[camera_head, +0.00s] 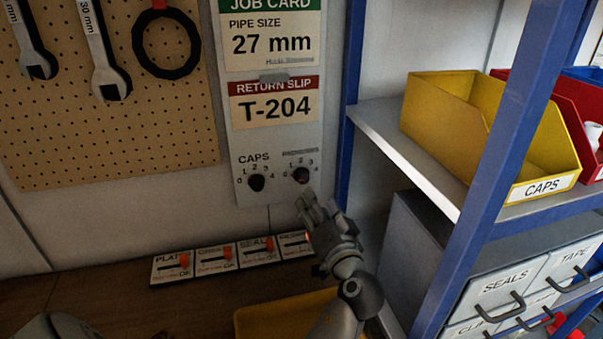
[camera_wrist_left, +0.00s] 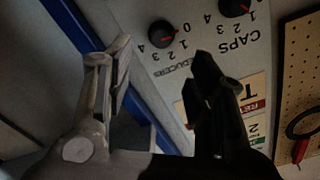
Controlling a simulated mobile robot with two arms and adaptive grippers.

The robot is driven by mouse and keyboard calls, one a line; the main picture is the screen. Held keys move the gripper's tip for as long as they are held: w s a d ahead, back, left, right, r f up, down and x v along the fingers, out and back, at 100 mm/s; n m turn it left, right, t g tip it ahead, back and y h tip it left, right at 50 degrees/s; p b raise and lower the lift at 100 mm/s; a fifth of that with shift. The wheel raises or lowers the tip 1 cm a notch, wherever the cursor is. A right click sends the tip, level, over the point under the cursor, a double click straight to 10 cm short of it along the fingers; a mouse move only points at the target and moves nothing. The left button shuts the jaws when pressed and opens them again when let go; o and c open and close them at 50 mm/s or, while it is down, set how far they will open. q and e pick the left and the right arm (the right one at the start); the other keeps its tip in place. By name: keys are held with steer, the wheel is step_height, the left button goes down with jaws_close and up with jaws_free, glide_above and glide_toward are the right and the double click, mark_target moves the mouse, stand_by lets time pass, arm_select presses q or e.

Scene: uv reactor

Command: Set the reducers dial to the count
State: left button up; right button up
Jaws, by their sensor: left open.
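The reducers dial (camera_head: 301,175) is a round black knob on the white panel, right of the similar caps dial (camera_head: 256,183). Part of the caps dial (camera_wrist_left: 235,5) shows there too. My left gripper (camera_head: 311,197) is just below and in front of the reducers dial in the head view. In the wrist view its open fingers (camera_wrist_left: 163,58) frame the dial's lower area, apart from the knob. My right gripper is not in view.
A job card (camera_head: 272,40) reading 27 mm and a return slip (camera_head: 273,103) reading T-204 are above the dials. Several switch plates (camera_head: 215,261) lie below. A blue shelf post (camera_head: 352,80) and yellow caps bin (camera_head: 470,130) are close on the right.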

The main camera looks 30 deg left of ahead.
mark_target(305, 179)
arm_select(q)
steer(key=p+x, duration=0.3)
steer(key=x, duration=0.5)
steer(key=shift+w+a+r, duration=0.15)
steer(key=shift+w+a, duration=0.35)
steer(key=shift+a, duration=0.1)
steer(key=shift+w+a, duration=0.1)
steer(key=c, duration=1)
steer(key=shift+c, duration=0.2)
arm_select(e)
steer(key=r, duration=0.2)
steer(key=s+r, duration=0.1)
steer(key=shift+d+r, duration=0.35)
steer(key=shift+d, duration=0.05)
